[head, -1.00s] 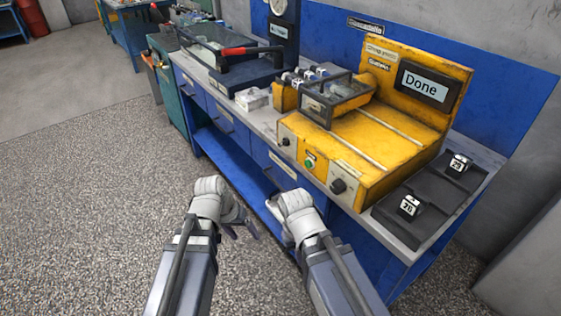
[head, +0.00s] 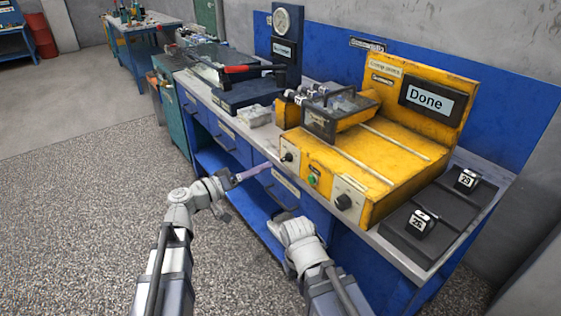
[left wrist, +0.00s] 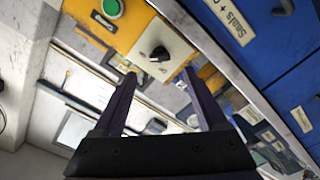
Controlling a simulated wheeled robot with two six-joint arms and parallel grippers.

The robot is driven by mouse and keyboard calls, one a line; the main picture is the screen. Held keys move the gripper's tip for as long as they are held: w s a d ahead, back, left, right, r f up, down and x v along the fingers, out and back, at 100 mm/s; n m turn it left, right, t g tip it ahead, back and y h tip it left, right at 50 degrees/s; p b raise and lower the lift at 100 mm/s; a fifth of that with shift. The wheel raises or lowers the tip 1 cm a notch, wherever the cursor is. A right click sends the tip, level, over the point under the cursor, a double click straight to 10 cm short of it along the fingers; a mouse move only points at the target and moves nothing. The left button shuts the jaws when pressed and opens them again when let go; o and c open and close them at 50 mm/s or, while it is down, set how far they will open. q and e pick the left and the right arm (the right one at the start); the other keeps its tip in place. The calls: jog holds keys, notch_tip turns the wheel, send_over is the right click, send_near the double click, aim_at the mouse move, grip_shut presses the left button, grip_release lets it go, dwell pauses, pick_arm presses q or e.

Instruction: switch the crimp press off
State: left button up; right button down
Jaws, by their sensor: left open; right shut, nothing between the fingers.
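The yellow crimp press (head: 375,150) stands on the bench with its display (head: 428,101) reading "Done". Its front has a left black knob (head: 287,157), a green button (head: 313,180) and a right black knob (head: 343,202). My left gripper (head: 266,168) is open and empty, short of the left knob and a little below it. In the left wrist view, a black knob (left wrist: 160,53) on a pale plate appears between the open fingertips (left wrist: 160,76), apart from them; the green button (left wrist: 111,8) is beside it. My right gripper (head: 285,222) is shut and empty, low before the bench.
Blue drawers (head: 229,138) lie below the bench top. A black tray (head: 445,218) with two numbered blocks sits right of the press. A small pale box (head: 254,115) and a dark device with a red handle (head: 250,69) stand to the left. Floor in front is clear.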

aim_at(282, 160)
pick_arm(q)
jog(key=shift+x, duration=3.85)
jog(key=shift+c, duration=0.2)
grip_shut()
